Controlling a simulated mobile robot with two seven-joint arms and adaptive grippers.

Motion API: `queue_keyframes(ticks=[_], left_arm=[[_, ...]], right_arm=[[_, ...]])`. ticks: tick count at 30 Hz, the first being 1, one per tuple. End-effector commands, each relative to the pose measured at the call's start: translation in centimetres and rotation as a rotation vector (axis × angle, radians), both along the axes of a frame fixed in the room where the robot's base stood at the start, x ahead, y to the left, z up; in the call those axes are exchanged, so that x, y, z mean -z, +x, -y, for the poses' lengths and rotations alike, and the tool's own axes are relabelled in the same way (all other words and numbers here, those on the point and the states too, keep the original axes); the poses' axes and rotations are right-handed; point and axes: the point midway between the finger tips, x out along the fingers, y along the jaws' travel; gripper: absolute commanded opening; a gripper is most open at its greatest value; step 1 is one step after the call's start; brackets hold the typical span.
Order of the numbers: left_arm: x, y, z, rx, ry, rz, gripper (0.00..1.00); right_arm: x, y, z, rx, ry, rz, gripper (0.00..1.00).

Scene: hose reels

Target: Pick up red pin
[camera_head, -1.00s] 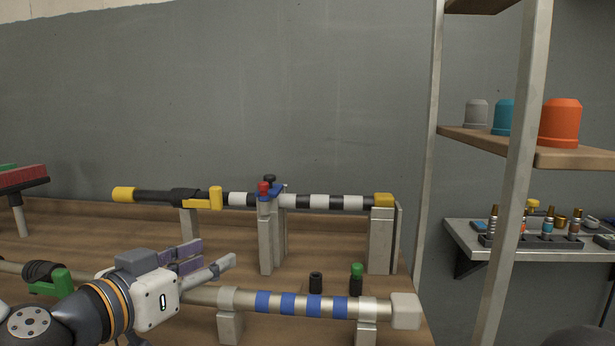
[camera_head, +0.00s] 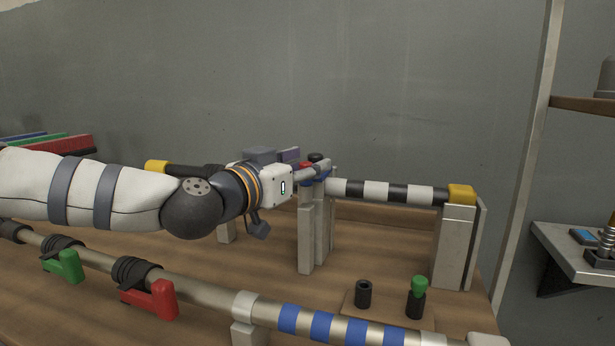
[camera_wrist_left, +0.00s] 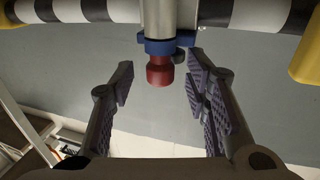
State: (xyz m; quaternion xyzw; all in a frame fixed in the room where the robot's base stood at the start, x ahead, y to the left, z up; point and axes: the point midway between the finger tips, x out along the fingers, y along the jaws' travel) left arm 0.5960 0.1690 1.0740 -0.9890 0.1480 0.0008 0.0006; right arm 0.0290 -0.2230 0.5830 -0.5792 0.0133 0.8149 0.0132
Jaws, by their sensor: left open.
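The red pin (camera_head: 305,167) sits at the blue collar of the post under the striped rod, mostly hidden behind my left gripper in the head view. In the left wrist view the red pin (camera_wrist_left: 160,72) shows clearly, its round head pointing toward the camera from the blue collar (camera_wrist_left: 160,46). My left gripper (camera_head: 304,163) is open at the post. In the wrist view its two purple-padded fingers stand on either side of the pin, with gaps on both sides. My right gripper is not in view.
The black-and-white rod (camera_head: 385,192) runs right to a yellow end (camera_head: 461,194). A black knob (camera_head: 315,157) is beside the pin. A black socket (camera_head: 363,294) and a green-topped pin (camera_head: 417,288) stand in front. A pipe with green (camera_head: 68,265) and red (camera_head: 155,299) levers crosses the foreground.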

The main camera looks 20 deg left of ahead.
Motion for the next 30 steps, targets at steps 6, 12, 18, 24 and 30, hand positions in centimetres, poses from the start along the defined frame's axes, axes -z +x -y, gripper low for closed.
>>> queue_keyframes(ticks=[6,12,18,24,30], left_arm=[[-0.1,0.6,0.2,-0.001,-0.001,0.002,0.43],[-0.2,0.5,0.2,-0.001,-0.001,0.002,0.09],[-0.1,0.5,0.2,-0.001,-0.001,0.002,0.0],[-0.4,0.5,0.2,-0.001,-0.001,0.003,0.0],[-4.0,0.4,0.2,-0.001,0.002,0.014,0.0]], right_arm=[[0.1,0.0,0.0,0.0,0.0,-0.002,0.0],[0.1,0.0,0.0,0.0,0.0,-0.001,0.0],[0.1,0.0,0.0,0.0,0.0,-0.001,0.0],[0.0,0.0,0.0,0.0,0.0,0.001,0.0],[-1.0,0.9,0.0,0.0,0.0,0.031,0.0]])
